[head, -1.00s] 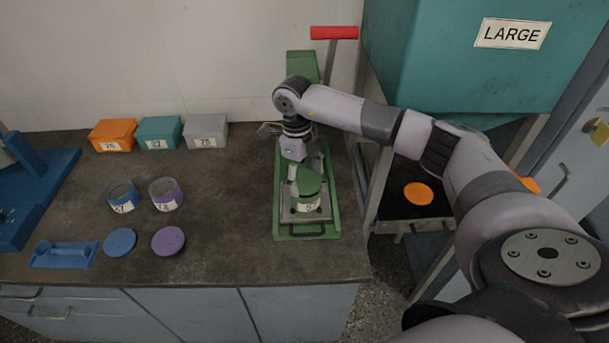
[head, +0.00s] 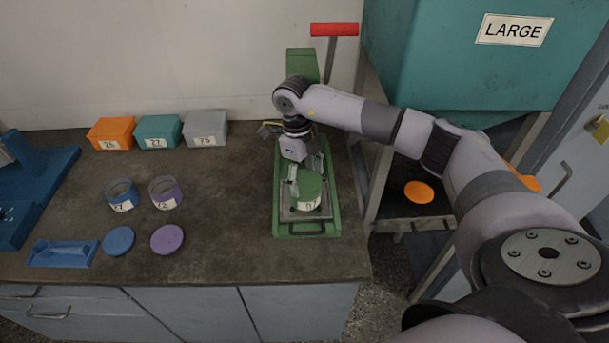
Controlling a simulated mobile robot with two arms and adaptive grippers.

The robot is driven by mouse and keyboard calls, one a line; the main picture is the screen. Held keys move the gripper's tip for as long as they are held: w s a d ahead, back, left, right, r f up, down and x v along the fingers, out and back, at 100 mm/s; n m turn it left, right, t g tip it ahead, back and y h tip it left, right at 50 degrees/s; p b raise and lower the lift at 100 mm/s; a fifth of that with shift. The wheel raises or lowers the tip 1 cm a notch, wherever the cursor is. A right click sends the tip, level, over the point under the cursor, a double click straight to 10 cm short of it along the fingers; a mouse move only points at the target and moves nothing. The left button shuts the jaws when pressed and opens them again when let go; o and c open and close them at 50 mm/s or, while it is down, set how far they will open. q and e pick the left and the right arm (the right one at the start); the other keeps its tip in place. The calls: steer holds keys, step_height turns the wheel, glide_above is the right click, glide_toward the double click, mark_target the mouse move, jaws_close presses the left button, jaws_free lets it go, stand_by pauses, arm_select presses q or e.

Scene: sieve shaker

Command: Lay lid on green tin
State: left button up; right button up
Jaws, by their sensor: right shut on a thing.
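The green lid (head: 309,187) lies level over the green tin (head: 307,204), of which mainly the labelled front shows. The tin stands upright on the metal plate of the green shaker (head: 306,230). My right gripper (head: 306,177) comes down from behind and is shut on the green lid, with one finger at its left edge and the other at its far side. Lid and tin look in contact, but the seam is too small to be sure. My left gripper is not in view.
Open blue (head: 122,197) and purple (head: 165,193) tins stand left, with a blue lid (head: 118,241) and a purple lid (head: 167,239) in front. Orange, teal and grey boxes (head: 205,130) line the wall. A red-handled lever (head: 334,30) rises behind. The middle bench is clear.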

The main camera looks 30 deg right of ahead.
steer(key=shift+f, duration=0.2)
stand_by(0.5)
steer(key=o, duration=0.9)
step_height(320, 180, up, 12)
steer(key=w, duration=0.1)
steer(key=shift+w+a, duration=0.2)
steer(key=shift+a, duration=0.05)
stand_by(0.6)
